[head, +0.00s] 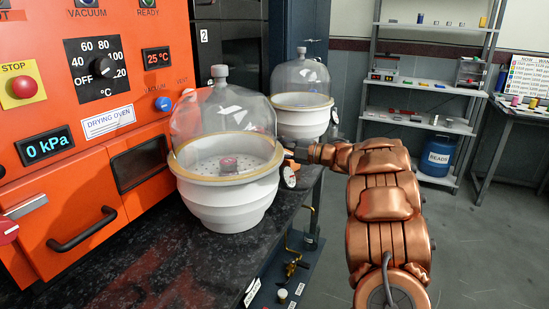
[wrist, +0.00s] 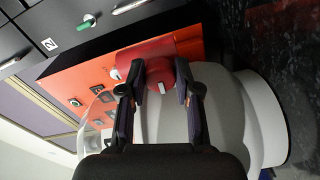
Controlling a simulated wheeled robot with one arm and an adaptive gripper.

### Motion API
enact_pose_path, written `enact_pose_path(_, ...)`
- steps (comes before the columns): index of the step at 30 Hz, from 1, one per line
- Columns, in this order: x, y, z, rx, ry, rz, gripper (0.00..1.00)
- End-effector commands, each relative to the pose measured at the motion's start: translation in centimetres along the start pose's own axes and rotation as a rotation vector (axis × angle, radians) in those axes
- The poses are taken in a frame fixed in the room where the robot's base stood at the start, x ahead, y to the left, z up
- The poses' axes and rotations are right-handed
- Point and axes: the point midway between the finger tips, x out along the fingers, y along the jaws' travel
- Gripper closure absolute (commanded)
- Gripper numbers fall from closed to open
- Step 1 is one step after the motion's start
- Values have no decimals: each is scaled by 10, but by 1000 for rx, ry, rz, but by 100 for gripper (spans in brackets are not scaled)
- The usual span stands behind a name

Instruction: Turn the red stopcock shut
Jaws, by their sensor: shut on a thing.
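The red stopcock (wrist: 159,72) shows between my fingers in the wrist view, with a pale mark on its near face. My gripper (wrist: 162,84) is shut on it, one dark finger on each side. The white desiccator body (wrist: 228,112) is right beside it. In the head view the near desiccator (head: 228,203) stands on the dark bench with a clear dome and a small red item inside. My gripper's tip is hidden behind its right side there, and I cannot make out the stopcock.
A second domed desiccator (head: 302,118) stands behind the near one. A gauge (head: 289,176) is at the near one's right side. The orange drying oven (head: 60,160) reads 0 kPa and borders the bench (head: 150,262) on the left. Open floor lies to the right.

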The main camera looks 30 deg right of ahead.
Motion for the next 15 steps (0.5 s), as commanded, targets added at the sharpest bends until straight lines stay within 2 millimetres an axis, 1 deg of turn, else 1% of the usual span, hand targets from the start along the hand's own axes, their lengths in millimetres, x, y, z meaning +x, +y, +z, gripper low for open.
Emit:
enact_pose_path(1,0,-4,0,-22,2,-2,100)
enact_pose_path(7,0,-2,0,-81,2,-3,100)
enact_pose_path(15,1,-1,0,-104,3,-3,100)
